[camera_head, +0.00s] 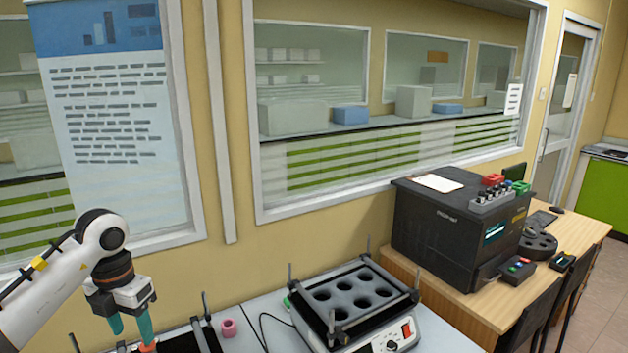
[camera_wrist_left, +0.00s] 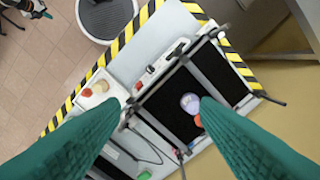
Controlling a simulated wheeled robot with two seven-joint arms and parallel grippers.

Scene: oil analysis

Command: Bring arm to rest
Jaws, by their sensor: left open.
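My left gripper (camera_head: 132,328) hangs down at the lower left of the head view, its two teal fingers apart. In the left wrist view the fingers (camera_wrist_left: 150,130) spread wide with nothing held between them. Below them is a black-topped shaker with rods (camera_wrist_left: 240,95); its edge also shows in the head view (camera_head: 207,338). A round pale lilac item (camera_wrist_left: 190,103) lies on it close to the right finger, with an orange-red piece beside it. What looks like my right gripper (camera_wrist_left: 36,10) is small at the top left of the wrist view; its jaws are unclear.
A heating block with several round holes (camera_head: 355,300) stands right of the gripper, with a pink ring (camera_head: 228,328) between. A black analyser (camera_head: 455,235) sits on the wooden desk (camera_head: 460,310). Thin upright rods rise around the shaker. The wall and window stand behind.

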